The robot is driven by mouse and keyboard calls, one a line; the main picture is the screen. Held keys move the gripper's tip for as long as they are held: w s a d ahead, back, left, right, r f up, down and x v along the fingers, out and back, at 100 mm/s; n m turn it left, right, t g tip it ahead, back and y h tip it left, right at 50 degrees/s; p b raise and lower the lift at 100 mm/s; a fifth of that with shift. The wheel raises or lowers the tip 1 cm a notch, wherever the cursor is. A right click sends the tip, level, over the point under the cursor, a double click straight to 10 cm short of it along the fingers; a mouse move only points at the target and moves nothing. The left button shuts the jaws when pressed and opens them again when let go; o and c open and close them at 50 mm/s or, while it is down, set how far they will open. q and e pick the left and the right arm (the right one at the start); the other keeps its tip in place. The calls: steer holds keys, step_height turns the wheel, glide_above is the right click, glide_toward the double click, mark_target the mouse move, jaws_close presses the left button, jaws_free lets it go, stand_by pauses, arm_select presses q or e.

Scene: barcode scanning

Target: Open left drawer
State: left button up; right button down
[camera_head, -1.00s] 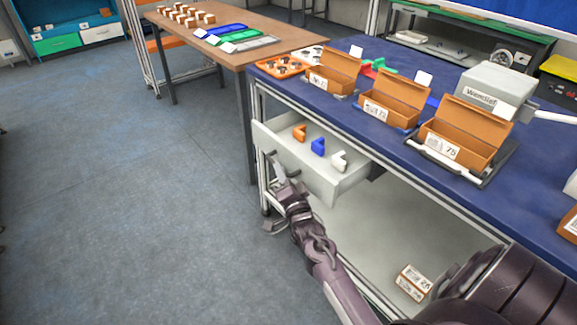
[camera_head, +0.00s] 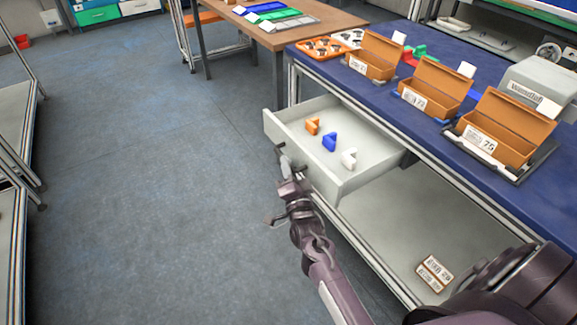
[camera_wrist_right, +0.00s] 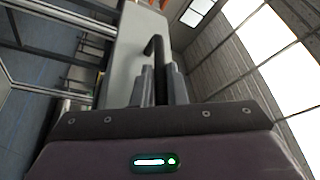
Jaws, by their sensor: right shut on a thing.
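The light grey drawer (camera_head: 372,180) stands pulled out from under the blue-topped workbench, at its left end. An orange, a blue and a white small L-shaped part lie inside it. My right gripper (camera_head: 287,170) is at the drawer's front and is shut on the dark handle (camera_wrist_right: 155,46). In the right wrist view the two fingertips (camera_wrist_right: 160,85) close around the handle, with the pale drawer front (camera_wrist_right: 125,50) beyond. Part of the handle is hidden by the fingers. My left gripper is not in view.
On the blue workbench (camera_head: 395,125) stand several open brown boxes (camera_head: 508,125) and an orange tray (camera_head: 325,48). A labelled box (camera_head: 434,273) lies on the lower shelf. A brown table (camera_head: 290,35) stands behind. The floor left of the drawer is clear.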

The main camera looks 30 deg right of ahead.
steer(key=c, duration=1.5)
jaws_free()
steer(key=shift+o, duration=0.2)
